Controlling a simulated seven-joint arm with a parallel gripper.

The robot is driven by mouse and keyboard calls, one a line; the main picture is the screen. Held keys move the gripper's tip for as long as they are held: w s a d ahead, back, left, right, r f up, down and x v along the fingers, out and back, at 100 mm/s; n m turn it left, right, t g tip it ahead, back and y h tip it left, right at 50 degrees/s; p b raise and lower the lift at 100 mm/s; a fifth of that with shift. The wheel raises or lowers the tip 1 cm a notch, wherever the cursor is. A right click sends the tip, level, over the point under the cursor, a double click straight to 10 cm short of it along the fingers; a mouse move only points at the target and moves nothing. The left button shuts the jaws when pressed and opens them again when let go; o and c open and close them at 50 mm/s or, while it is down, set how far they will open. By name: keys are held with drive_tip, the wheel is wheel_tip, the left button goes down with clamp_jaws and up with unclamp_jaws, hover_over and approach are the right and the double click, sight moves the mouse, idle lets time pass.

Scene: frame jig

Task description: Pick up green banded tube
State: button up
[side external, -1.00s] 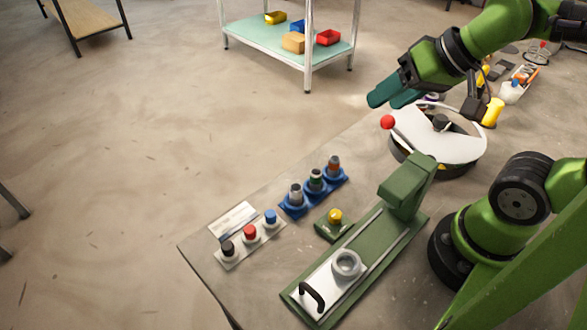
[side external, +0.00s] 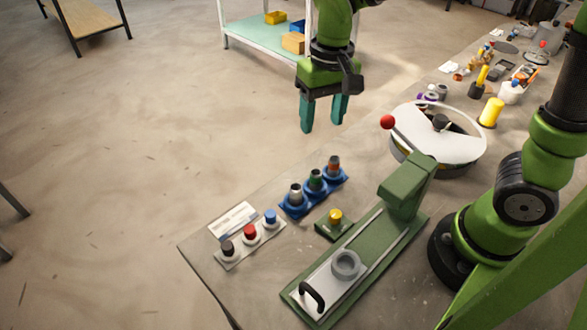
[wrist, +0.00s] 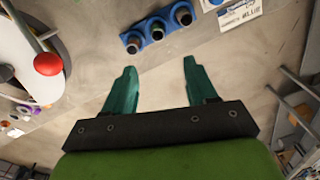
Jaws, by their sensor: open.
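The green banded tube (side external: 316,175) stands in the middle of a blue rack (side external: 326,190) on the bench. It also shows in the wrist view (wrist: 158,30), seen from its top. A tube with an orange-red band (side external: 334,163) stands on one side of it and a plain grey-topped tube (side external: 295,190) on the other. My gripper (side external: 322,127) is open, with its teal fingers pointing down. It is empty and hangs above and behind the rack, clear of the tubes. In the wrist view the fingers (wrist: 160,66) lie apart, with the rack beyond their tips.
A panel of black, red and blue buttons (side external: 249,241) lies left of the rack. A yellow button box (side external: 334,217) and a green slide jig (side external: 385,235) are to the right. A round turntable with a red-knobbed lever (side external: 388,122) stands behind the jig.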

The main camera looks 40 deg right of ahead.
drive_tip(key=m, duration=0.1)
hover_over(316, 175)
drive_tip(key=f, duration=1)
drive_tip(key=shift+s+a+f, duration=0.1)
drive_tip(key=shift+s+a, duration=0.1)
drive_tip(key=shift+s, duration=0.05)
drive_tip(key=shift+s+a+f, duration=0.1)
drive_tip(key=shift+f, duration=1.4)
drive_tip(key=shift+a+f, duration=0.1)
drive_tip(key=shift+f, duration=1.35)
drive_tip(key=shift+c, duration=0.3)
clamp_jaws()
